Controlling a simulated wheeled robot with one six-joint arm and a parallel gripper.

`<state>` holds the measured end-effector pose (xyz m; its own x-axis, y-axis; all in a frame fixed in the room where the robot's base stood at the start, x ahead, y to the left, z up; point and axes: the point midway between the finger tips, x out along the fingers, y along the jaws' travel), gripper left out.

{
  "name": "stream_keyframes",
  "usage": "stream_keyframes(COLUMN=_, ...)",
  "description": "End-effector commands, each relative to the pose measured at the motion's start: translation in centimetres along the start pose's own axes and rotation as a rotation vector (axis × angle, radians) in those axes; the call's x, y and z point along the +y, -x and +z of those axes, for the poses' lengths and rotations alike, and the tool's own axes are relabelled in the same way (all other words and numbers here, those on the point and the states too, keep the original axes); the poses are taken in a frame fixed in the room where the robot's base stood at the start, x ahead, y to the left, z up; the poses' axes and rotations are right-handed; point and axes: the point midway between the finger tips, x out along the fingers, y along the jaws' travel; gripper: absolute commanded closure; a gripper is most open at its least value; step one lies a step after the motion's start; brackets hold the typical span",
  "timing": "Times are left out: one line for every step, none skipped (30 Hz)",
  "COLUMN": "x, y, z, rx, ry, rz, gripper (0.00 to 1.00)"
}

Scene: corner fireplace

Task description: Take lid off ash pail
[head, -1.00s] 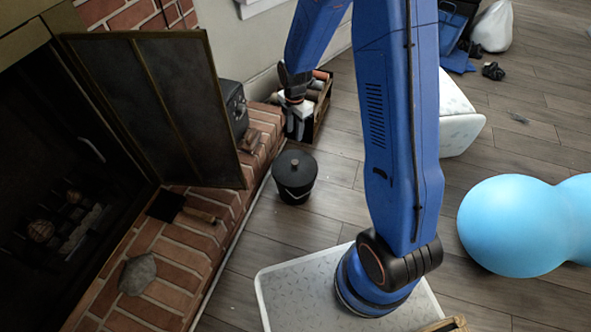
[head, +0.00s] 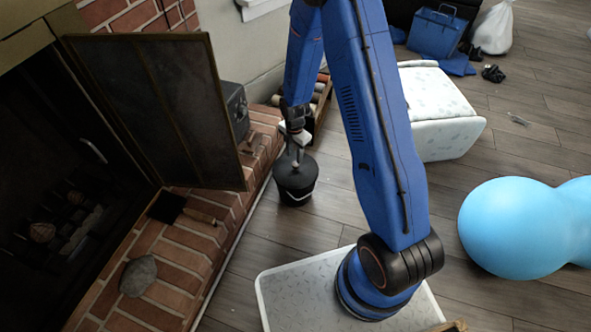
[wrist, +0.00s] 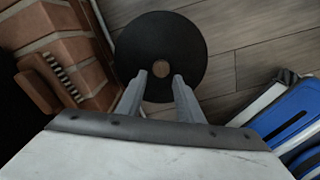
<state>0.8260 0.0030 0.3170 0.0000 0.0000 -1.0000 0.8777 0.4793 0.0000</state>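The black ash pail (head: 297,191) stands on the floor beside the brick hearth, with its dark round lid (head: 281,168) on top. In the wrist view the lid (wrist: 160,32) is seen from above, with a small brown knob (wrist: 161,69) at its middle. My gripper (head: 297,161) points down over the lid. In the wrist view its two fingers (wrist: 163,77) are apart, with the knob showing between their tips. I cannot tell whether the fingers touch the knob. The pail's body is hidden under the lid in the wrist view.
The brick hearth (head: 180,245) and open fireplace door (head: 160,110) are left of the pail. A wooden crate (head: 322,112) stands behind it. A brush (wrist: 50,78) lies on the hearth.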

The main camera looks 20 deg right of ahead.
Motion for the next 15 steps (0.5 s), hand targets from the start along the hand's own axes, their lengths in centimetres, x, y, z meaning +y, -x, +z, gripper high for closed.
stream_keyframes(x=-0.1, y=-0.6, z=0.0, rx=0.001, ry=0.0, rz=-0.002, gripper=0.67)
stream_keyframes(x=0.0, y=-0.8, z=0.0, rx=0.001, ry=0.0, rz=-0.002, gripper=0.67)
stream_keyframes(x=0.0, y=-1.0, z=0.0, rx=0.001, ry=0.0, rz=-0.001, gripper=0.67)
stream_keyframes(x=0.0, y=-1.2, z=0.0, rx=0.0, ry=0.0, rz=-0.001, gripper=0.67)
stream_keyframes(x=0.0, y=-1.3, z=0.0, rx=0.0, ry=0.0, rz=0.0, gripper=0.67)
stream_keyframes(x=0.0, y=-1.4, z=0.0, rx=0.0, ry=0.0, rz=0.0, gripper=0.67)
stream_keyframes(x=0.0, y=-1.5, z=0.0, rx=0.0, ry=0.0, rz=0.0, gripper=0.67)
stream_keyframes(x=0.0, y=-1.5, z=0.0, rx=0.0, ry=0.0, rz=0.0, gripper=0.67)
stream_keyframes(x=0.0, y=-1.7, z=0.0, rx=0.0, ry=0.0, rz=0.0, gripper=0.67)
stream_keyframes(x=0.0, y=-1.8, z=0.0, rx=0.0, ry=0.0, rz=0.0, gripper=0.67)
stream_keyframes(x=-0.1, y=-2.0, z=0.1, rx=0.0, ry=0.0, rz=-0.001, gripper=0.67)
stream_keyframes(x=-0.1, y=-2.2, z=0.1, rx=0.001, ry=0.0, rz=-0.001, gripper=0.67)
stream_keyframes(x=-0.1, y=-2.5, z=0.1, rx=0.001, ry=-0.001, rz=-0.002, gripper=0.67)
stream_keyframes(x=-0.1, y=-2.8, z=0.1, rx=0.001, ry=-0.001, rz=-0.002, gripper=0.67)
stream_keyframes(x=-0.2, y=-3.3, z=0.2, rx=0.001, ry=-0.001, rz=-0.002, gripper=0.67)
